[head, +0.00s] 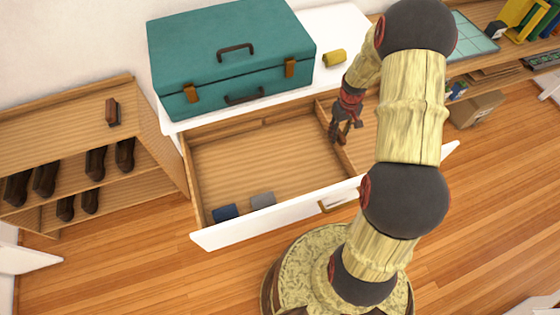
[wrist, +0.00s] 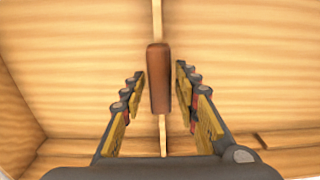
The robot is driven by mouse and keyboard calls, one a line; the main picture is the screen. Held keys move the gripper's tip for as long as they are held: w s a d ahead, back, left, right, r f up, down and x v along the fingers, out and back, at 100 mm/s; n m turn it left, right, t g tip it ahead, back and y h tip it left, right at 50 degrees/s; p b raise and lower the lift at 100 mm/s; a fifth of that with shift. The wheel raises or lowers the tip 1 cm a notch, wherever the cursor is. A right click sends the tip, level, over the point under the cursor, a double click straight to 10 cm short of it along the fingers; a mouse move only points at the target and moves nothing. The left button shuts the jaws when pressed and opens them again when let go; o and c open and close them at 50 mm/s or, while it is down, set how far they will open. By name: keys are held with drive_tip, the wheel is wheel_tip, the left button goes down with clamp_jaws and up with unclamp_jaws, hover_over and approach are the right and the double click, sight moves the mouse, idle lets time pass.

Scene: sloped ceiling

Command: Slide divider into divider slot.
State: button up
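The divider is a thin, light wooden panel (head: 347,163) standing on edge across the open drawer (head: 232,234), with a wide space to its left and a narrower one to its right. In the wrist view its pale top edge (wrist: 162,138) runs up the middle and carries a brown grip (wrist: 159,85). My gripper (head: 341,137) is over the divider, pointing down. In the wrist view its two fingers (wrist: 160,72) stand open on either side of the brown grip, with a small gap on each side.
A blue roll (head: 225,212) and a grey roll (head: 262,201) lie at the drawer's front left. A teal suitcase (head: 230,55) and a yellow roll (head: 334,58) rest on the white top behind. A shoe rack (head: 60,135) stands left. The drawer's middle is clear.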

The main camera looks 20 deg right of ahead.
drive_tip(key=shift+o, duration=1)
wheel_tip(320, 180, up, 12)
drive_tip(key=s+a+r+t, duration=0.2)
drive_tip(key=s+a+r, duration=0.8)
drive_tip(key=a+r, duration=0.2)
drive_tip(key=s+a+r+t, duration=0.3)
drive_tip(key=s+a+r, duration=0.7)
drive_tip(key=a+r, duration=0.2)
drive_tip(key=shift+s+r+t, duration=0.2)
drive_tip(key=shift+r+t, duration=0.1)
drive_tip(key=shift+r, duration=0.25)
